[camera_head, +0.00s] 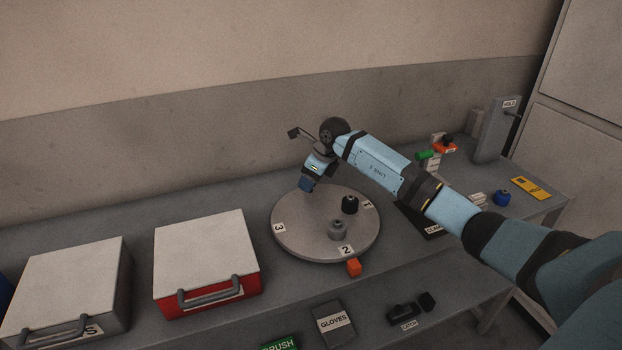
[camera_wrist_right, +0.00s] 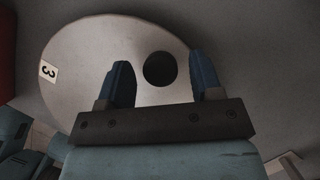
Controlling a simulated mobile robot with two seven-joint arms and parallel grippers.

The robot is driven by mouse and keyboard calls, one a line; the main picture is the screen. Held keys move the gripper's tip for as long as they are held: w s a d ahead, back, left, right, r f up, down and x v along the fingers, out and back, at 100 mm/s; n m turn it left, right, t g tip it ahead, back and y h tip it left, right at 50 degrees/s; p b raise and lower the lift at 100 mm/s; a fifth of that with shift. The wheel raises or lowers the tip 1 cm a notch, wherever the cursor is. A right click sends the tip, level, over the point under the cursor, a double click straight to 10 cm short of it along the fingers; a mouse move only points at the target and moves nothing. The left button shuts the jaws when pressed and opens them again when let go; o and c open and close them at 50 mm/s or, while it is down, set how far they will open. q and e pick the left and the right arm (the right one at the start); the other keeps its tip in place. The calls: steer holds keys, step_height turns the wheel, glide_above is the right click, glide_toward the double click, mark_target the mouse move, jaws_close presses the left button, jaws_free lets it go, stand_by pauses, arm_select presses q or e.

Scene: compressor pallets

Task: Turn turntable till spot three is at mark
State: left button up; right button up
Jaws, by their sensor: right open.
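The round grey turntable (camera_head: 300,240) lies on the bench, with labels 1 (camera_head: 367,205) at its right, 2 (camera_head: 346,250) at its front and 3 (camera_head: 279,227) at its left. A black knob-like piece (camera_head: 350,204) stands near label 1, and a grey one (camera_head: 337,230) near the middle. My right gripper (camera_head: 306,186) is open over the back rim. In the wrist view its fingers (camera_wrist_right: 160,80) flank a dark round shape (camera_wrist_right: 160,68); contact cannot be told. My left gripper is out of view.
A red case (camera_head: 207,255) and a grey case (camera_head: 65,285) stand left of the turntable. A gloves box (camera_head: 334,322) and a black catch (camera_head: 403,312) are in front. Small parts and a grey upright (camera_head: 494,130) stand at the right. My right arm crosses above the bench.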

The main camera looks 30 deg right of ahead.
jaws_close()
stand_by(0.3)
steer(key=shift+w+a, duration=0.1)
steer(key=shift+a, duration=0.05)
